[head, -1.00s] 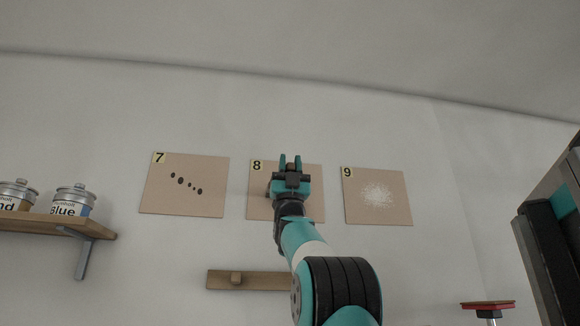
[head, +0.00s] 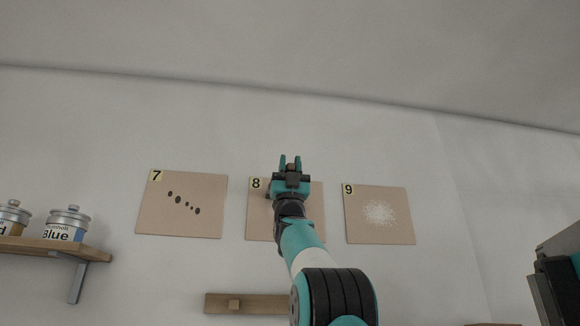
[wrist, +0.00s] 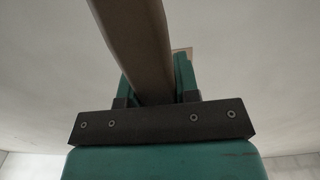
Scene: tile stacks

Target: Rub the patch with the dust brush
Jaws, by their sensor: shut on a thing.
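My gripper (head: 290,161) is raised in front of the wall, its fingertips just above the top edge of panel 8 in the head view. It is shut on a long brown bar, seemingly the dust brush's handle (wrist: 137,45), which runs up out of the wrist view; its bristles are not seen. Panel 9 (head: 404,234), to the right of my gripper, carries a speckled white patch (head: 379,213). Panel 7 (head: 155,222), at the left, has a slanted row of dark spots. Panel 8 (head: 312,222) is partly hidden by my arm.
A wooden shelf (head: 95,253) with paint cans (head: 67,226) sticks out at the left. A dark, teal-edged object (head: 555,285) stands at the right edge. The wall above the panels is bare.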

